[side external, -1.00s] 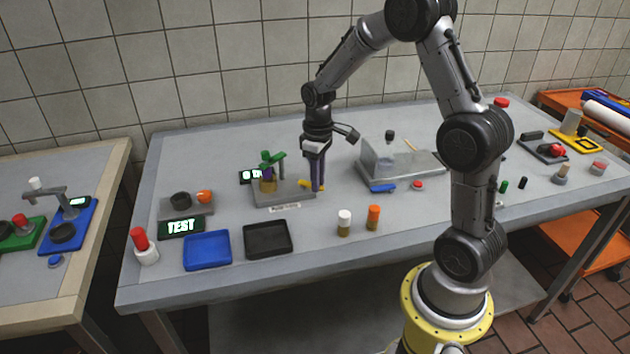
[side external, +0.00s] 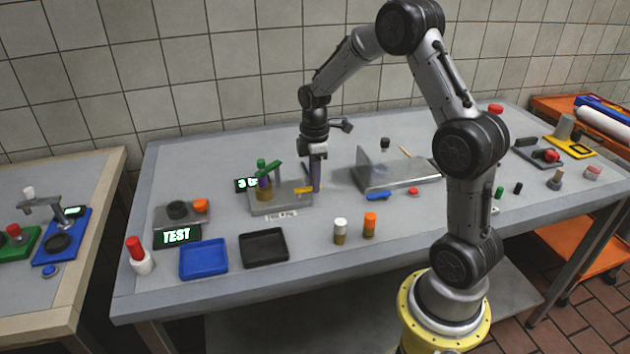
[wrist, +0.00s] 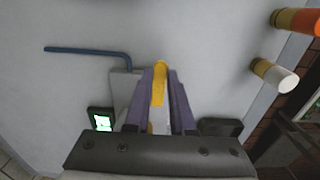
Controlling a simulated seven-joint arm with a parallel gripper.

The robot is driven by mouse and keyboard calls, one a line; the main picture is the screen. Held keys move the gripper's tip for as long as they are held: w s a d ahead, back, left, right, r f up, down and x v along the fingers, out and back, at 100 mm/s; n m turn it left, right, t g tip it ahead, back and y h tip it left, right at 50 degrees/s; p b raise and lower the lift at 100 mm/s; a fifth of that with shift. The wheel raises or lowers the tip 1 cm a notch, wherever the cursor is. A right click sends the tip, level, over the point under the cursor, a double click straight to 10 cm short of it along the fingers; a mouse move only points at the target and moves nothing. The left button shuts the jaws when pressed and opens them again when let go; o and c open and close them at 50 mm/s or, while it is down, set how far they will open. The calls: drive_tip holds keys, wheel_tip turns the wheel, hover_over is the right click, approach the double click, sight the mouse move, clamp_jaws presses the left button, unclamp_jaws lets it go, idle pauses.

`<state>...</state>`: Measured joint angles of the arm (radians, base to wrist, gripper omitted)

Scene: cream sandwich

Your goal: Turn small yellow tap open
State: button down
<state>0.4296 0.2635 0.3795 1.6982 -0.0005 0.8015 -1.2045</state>
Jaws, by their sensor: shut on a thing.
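The small yellow tap sits on the right end of the grey dispenser base (side external: 280,205), mostly hidden by my fingers in the side view. In the wrist view its yellow handle (wrist: 158,85) lies between my two purple fingers. My gripper (side external: 315,187) points down at the tap and is shut on the handle; it also shows in the wrist view (wrist: 160,78). A green lever tap (side external: 266,172) stands at the left end of the same base. A small lit display (side external: 246,185) is behind the base, its number partly hidden.
A blue tray (side external: 204,259) and a black tray (side external: 263,247) lie in front. A scale (side external: 177,236) reads TEST. White-topped (side external: 340,230) and orange-topped (side external: 369,225) bottles stand front right of the base. A grey metal fixture (side external: 390,170) is to the right.

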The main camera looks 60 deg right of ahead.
drive_tip(key=shift+w+r, duration=0.15)
idle(0.3)
drive_tip(key=c, duration=0.8)
unclamp_jaws()
drive_tip(key=shift+o, duration=0.2)
wheel_tip(320, 180, up, 14)
